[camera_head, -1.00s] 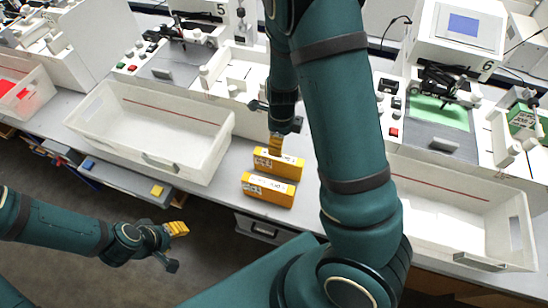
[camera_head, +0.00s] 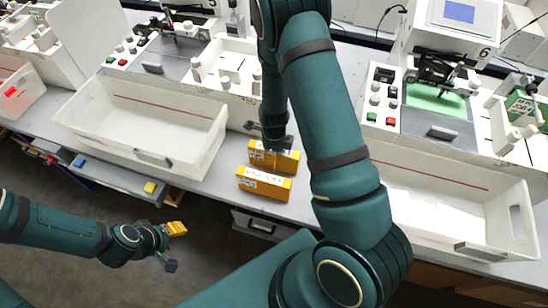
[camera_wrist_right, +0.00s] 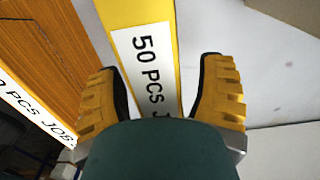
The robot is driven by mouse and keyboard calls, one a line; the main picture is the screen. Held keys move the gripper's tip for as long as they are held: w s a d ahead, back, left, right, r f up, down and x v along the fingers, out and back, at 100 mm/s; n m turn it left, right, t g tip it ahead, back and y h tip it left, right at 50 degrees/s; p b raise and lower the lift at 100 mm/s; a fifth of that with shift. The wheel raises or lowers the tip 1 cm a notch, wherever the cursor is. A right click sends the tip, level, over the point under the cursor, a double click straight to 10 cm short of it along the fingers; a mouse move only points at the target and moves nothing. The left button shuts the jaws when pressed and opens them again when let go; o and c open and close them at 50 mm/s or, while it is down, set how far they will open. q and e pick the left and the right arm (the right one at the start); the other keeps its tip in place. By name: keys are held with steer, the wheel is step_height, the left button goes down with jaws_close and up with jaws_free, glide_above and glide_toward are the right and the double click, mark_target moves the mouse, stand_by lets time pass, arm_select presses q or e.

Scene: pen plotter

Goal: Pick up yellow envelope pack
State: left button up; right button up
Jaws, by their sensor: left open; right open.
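Two yellow envelope packs lie side by side near the counter's front edge, a back pack (camera_head: 285,161) and a front pack (camera_head: 264,183). My right gripper (camera_head: 274,143) is open, pointing down at the back pack and partly hiding it. In the right wrist view, its yellow-padded fingers (camera_wrist_right: 160,68) stand on both sides of a yellow pack (camera_wrist_right: 133,14) with a white "50 PCS" label; contact cannot be told. Another labelled pack (camera_wrist_right: 48,50) is at the left. My left gripper (camera_head: 173,246) is open and empty, low at the left, away from the packs.
A white bin (camera_head: 190,158) stands left of the packs. Another white bin (camera_head: 500,238) stands at the right, partly behind my right arm. Plotter machines (camera_head: 440,100) line the back.

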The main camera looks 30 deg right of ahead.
jaws_close()
stand_by(0.3)
